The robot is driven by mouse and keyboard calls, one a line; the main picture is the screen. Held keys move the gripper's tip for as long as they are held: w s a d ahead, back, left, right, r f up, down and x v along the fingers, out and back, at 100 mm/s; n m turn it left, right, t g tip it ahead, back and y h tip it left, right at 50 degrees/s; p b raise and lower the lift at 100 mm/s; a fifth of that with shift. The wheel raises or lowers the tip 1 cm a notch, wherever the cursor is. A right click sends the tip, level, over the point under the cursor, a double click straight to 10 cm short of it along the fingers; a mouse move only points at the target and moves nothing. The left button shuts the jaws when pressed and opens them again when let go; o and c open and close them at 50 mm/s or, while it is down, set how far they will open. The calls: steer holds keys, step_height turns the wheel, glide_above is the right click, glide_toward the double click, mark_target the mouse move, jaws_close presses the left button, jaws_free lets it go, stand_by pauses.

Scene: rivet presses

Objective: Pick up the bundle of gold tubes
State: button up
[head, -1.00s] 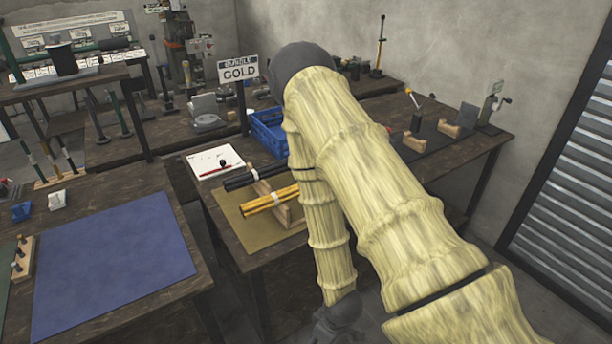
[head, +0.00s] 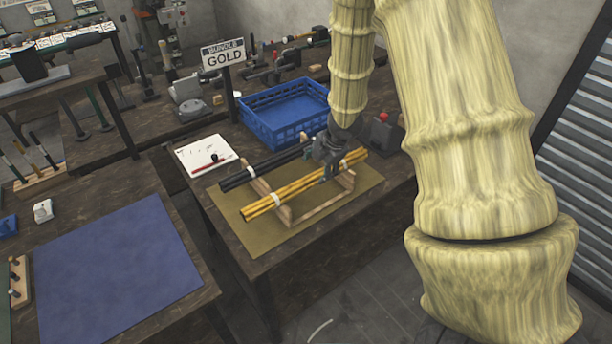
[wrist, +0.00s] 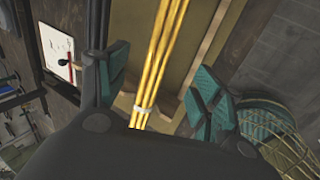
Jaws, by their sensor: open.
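The bundle of gold tubes (head: 292,190) lies across a wooden cradle (head: 318,208), with pale bands around it. In the wrist view the gold tubes (wrist: 163,60) run between my two teal-padded fingers, with a white band near the lower end. My gripper (head: 330,165) is open above the right part of the bundle. In the wrist view my gripper (wrist: 160,90) has one finger on each side of the tubes, with gaps to both. A black tube bundle (head: 262,168) lies beside the gold one on the same cradle.
The cradle stands on an olive mat (head: 262,236). A blue crate (head: 285,112) is behind it, and a white notepad (head: 205,155) with a red pen is at the left. A sign (head: 223,56) reads "BUNDLE GOLD". A blue mat (head: 115,265) covers the left table.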

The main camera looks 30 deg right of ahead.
mark_target(312, 178)
steer(key=shift+x, duration=2.6)
steer(key=shift+d+p+x, duration=0.15)
steer(key=shift+p+x, duration=0.35)
steer(key=shift+x, duration=0.25)
steer(key=shift+d+p+x, duration=0.15)
steer(key=shift+p+x, duration=0.35)
steer(key=shift+x, duration=1.35)
steer(key=shift+w, duration=0.1)
jaws_close()
